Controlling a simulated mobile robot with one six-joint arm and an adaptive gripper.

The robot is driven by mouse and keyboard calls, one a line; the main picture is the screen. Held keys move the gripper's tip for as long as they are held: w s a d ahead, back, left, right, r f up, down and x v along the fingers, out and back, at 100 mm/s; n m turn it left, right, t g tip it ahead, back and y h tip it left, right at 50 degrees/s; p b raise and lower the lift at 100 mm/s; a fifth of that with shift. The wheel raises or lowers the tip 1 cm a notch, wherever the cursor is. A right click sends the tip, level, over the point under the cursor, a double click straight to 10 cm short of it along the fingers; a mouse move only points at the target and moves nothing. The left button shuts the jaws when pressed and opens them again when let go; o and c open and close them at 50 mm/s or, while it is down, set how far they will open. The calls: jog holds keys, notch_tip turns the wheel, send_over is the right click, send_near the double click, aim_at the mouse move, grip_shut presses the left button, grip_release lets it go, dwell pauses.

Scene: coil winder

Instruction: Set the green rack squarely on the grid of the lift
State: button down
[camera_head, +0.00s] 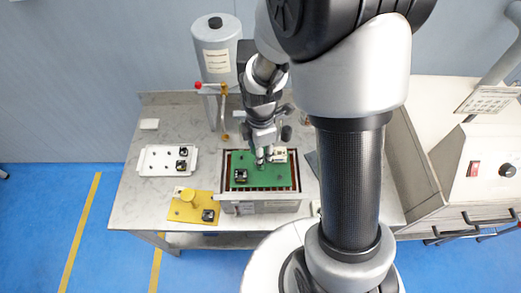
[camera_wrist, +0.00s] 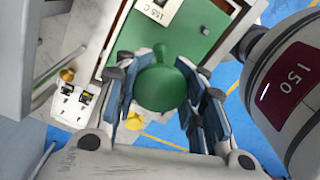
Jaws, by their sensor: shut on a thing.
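The green rack (camera_head: 249,177) is a flat green plate with a black coil part and a white label on it. It lies over the brown slatted grid (camera_head: 282,189) of the grey box-like lift (camera_head: 265,208), and its sides look roughly parallel to the frame. I cannot tell whether it touches the grid. My gripper (camera_head: 262,160) is above the rack. In the wrist view my gripper's fingers (camera_wrist: 165,100) are shut around the rack's round green knob (camera_wrist: 158,87). The rack plate (camera_wrist: 200,28) shows there with a label reading 155 C.
A white tray (camera_head: 150,160) with black parts lies left of the lift. A yellow plate (camera_head: 193,213) with a yellow knob and a black part lies at the front left. A tall grey tank (camera_head: 217,60) and a red-knobbed lever (camera_head: 199,85) stand behind.

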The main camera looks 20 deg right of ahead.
jog(key=shift+f+b, duration=0.75)
jog(key=shift+f, duration=0.1)
dwell(0.5)
jog(key=c, duration=0.9)
grip_release()
jog(key=shift+c, duration=0.2)
notch_tip(320, 180, up, 12)
